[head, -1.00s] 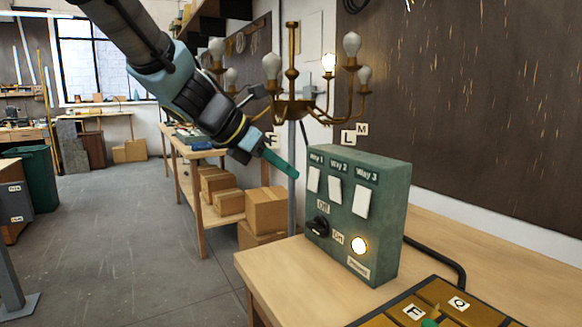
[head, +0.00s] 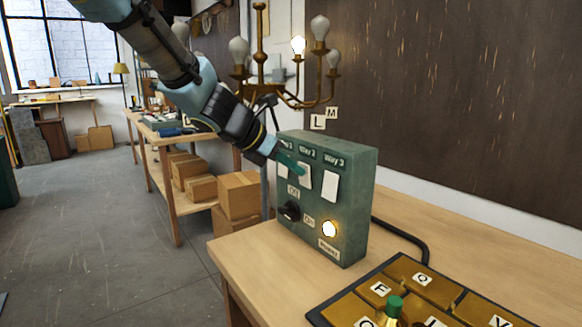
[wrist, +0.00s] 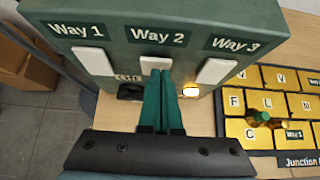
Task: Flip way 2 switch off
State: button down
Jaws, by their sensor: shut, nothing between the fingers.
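The green switch box (head: 354,215) stands on the wooden bench with white switches under Way 1, Way 2 and Way 3 labels. My gripper (head: 303,169) is shut and empty, its teal fingertips at the Way 2 switch (head: 305,182). In the wrist view the fingertips (wrist: 161,74) overlap the lower part of the Way 2 switch (wrist: 156,62). I cannot tell whether they touch it or which way it is tilted. The Way 1 switch (wrist: 95,61) and Way 3 switch (wrist: 216,71) stand clear on either side.
A black knob (head: 291,211) and a lit power lamp (head: 329,229) sit low on the box. A chandelier (head: 262,72) behind has one lit bulb (head: 298,45). A board of brass lettered plates (head: 411,269) lies at front right. A black cable (head: 412,239) runs behind the box.

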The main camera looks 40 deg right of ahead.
jog(key=shift+d+r, duration=0.1)
jog(key=shift+d, duration=0.25)
jog(key=shift+r+p, duration=0.1)
jog(key=shift+p, duration=0.25)
jog(key=shift+r+p, duration=0.7)
jog(key=shift+r, duration=0.05)
